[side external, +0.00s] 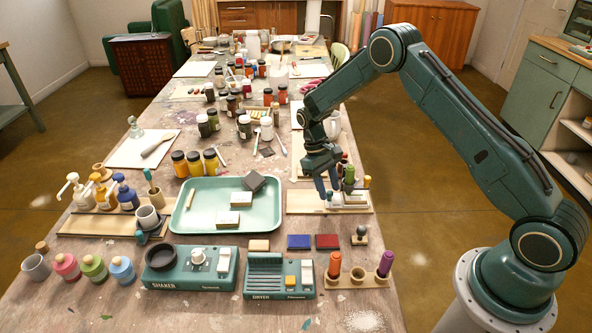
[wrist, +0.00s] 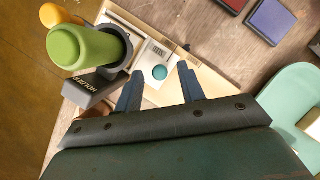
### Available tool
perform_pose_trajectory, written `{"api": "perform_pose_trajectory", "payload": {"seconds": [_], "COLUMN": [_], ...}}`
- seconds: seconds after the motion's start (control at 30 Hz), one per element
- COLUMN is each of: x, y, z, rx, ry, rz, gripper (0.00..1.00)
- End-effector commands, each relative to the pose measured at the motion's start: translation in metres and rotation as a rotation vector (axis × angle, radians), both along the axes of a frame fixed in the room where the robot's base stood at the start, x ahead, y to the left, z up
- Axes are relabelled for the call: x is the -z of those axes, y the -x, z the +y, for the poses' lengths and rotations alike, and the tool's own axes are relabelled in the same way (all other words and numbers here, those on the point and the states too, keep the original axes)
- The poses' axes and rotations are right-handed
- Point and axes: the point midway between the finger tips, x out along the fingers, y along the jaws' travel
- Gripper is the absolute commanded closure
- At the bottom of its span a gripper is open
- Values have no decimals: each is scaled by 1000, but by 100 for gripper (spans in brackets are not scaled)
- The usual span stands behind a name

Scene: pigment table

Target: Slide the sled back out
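My gripper (side external: 327,192) is low over a pale wooden board (side external: 300,202) at the right of the table. In the wrist view its two dark blue fingers (wrist: 159,72) are spread, with clear space between them. A small teal round knob (wrist: 160,73) on a pale, light-coloured piece, which looks like the sled (wrist: 151,54), lies between the fingertips; neither finger visibly touches it. A green cylinder (wrist: 80,47) stands in a dark ring of a labelled holder (wrist: 92,88) left of the fingers. It also shows in the side view (side external: 349,176). The sled's track is partly hidden by my fingers.
An orange-topped post (wrist: 55,14) stands beyond the green cylinder. Blue (side external: 299,242) and red (side external: 327,242) pads lie in front of the board. A teal tray (side external: 215,222) with blocks stands to the left. A small stamp-like piece (side external: 360,236) is near the table's right edge.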

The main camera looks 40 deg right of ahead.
Motion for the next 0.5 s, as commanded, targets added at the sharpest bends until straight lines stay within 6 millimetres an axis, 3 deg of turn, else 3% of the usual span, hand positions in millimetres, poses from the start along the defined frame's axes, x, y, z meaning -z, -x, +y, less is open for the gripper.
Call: {"api": "perform_pose_trajectory", "payload": {"seconds": [0.17, 0.37, 0.5], "x": [0, 0, 0], "y": [0, 0, 0], "z": [0, 0, 0], "rx": [0, 0, 0], "ry": [0, 0, 0], "rz": [0, 0, 0], "gripper": [61, 100, 100]}}
